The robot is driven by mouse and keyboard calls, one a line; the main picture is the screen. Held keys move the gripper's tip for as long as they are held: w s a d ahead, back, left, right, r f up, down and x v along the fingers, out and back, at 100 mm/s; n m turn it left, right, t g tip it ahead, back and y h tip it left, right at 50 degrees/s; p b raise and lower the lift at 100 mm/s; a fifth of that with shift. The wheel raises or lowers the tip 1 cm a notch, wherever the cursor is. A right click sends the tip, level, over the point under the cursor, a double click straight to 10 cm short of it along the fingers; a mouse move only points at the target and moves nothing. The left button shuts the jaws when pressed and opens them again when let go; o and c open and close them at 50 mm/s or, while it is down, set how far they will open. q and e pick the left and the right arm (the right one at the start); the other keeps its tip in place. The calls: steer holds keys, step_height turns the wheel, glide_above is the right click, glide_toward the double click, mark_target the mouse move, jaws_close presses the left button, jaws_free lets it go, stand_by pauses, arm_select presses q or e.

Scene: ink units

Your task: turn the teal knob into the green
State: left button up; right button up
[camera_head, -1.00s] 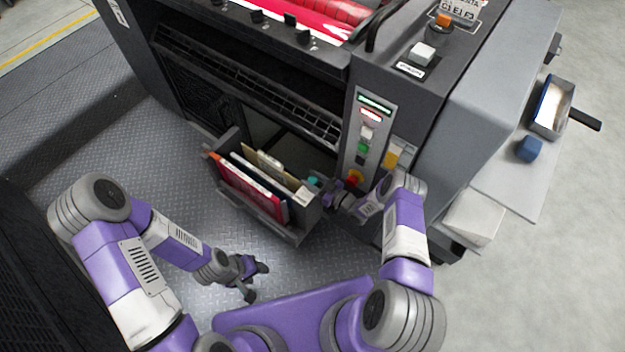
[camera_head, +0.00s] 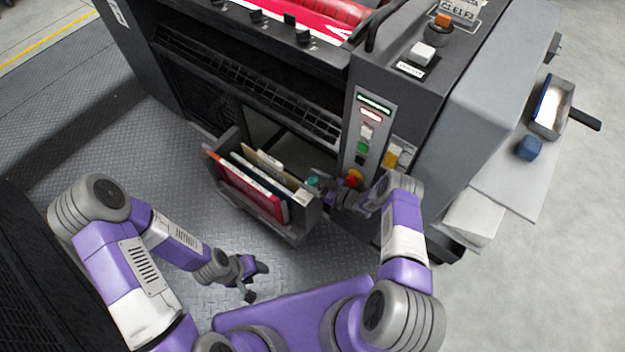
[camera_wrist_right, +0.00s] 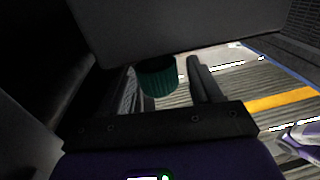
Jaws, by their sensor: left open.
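The teal knob (camera_head: 313,182) sits at the right end of the grey bin of folders. In the right wrist view the ribbed teal knob (camera_wrist_right: 158,77) lies between the two fingers of my right gripper (camera_wrist_right: 164,68). The right finger stands clear of it; I cannot tell whether the left one touches. My right gripper (camera_head: 326,190) looks open, beside the knob in the head view. My left gripper (camera_head: 256,277) is open and empty above the floor plate. The knob's green zone cannot be made out.
The grey bin (camera_head: 305,220) holds several folders left of the knob. A control panel (camera_head: 371,105) with a green button (camera_head: 362,147) and a red knob (camera_head: 354,178) is just above my right gripper. A dark slab crosses the top of the wrist view.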

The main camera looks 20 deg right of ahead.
steer(key=p+v, duration=0.1)
steer(key=v, duration=0.6)
steer(key=shift+s+d, duration=0.2)
steer(key=shift+w+r, duration=0.1)
